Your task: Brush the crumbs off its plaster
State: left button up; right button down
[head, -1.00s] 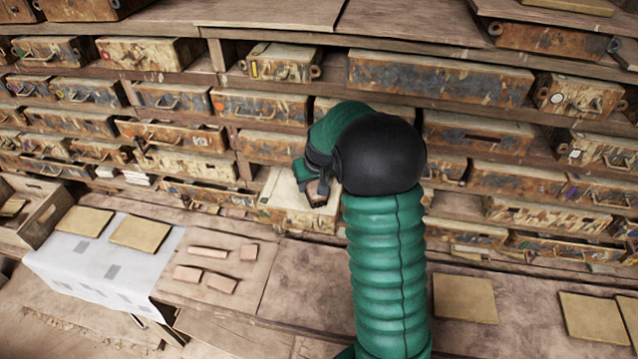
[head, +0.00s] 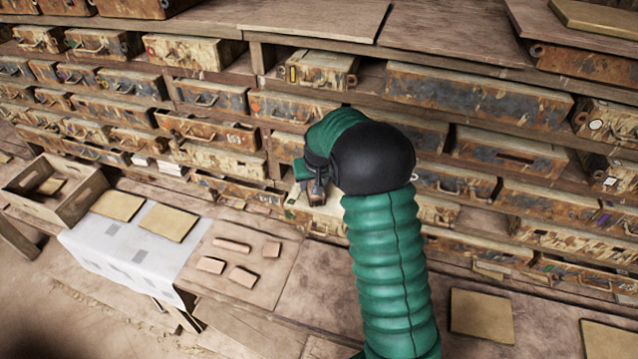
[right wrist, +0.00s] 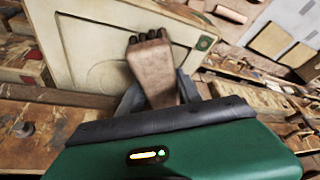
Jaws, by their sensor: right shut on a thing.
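My right gripper (right wrist: 160,97) is shut on a brush (right wrist: 152,68) with a brown wooden body and short dark bristle tufts at its far end. The plaster (right wrist: 85,38) is a pale cream slab with a round outline and a raised rim, behind the brush in the right wrist view. I cannot tell whether the bristles touch it. In the head view, my right gripper (head: 316,190) is at the pale block (head: 325,221), low in the shelving, and partly hides it. Crumbs are too small to make out. My left gripper is not in view.
Shelves of rusty, worn drawers (head: 480,95) fill the back. The bench in front holds several small pinkish tiles (head: 243,275), a white sheet (head: 125,250) with tan slabs (head: 168,222), and an open wooden crate (head: 75,205) at left. More tan slabs (head: 482,316) lie at right.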

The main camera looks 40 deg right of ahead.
jog(key=shift+w+a, duration=0.2)
jog(key=shift+w, duration=0.25)
jog(key=shift+w+a, duration=0.2)
jog(key=shift+w, duration=0.25)
jog(key=shift+f, duration=0.1)
jog(key=shift+r+p, duration=0.45)
jog(key=shift+p, duration=0.1)
jog(key=r+p, duration=0.2)
jog(key=r, duration=0.1)
jog(key=r+p, duration=0.1)
jog(key=r, duration=0.1)
jog(key=shift+w+r, duration=0.2)
jog(key=shift+w, duration=0.05)
jog(key=shift+s+p, duration=0.1)
jog(key=shift+p, duration=0.2)
jog(key=shift+s, duration=0.1)
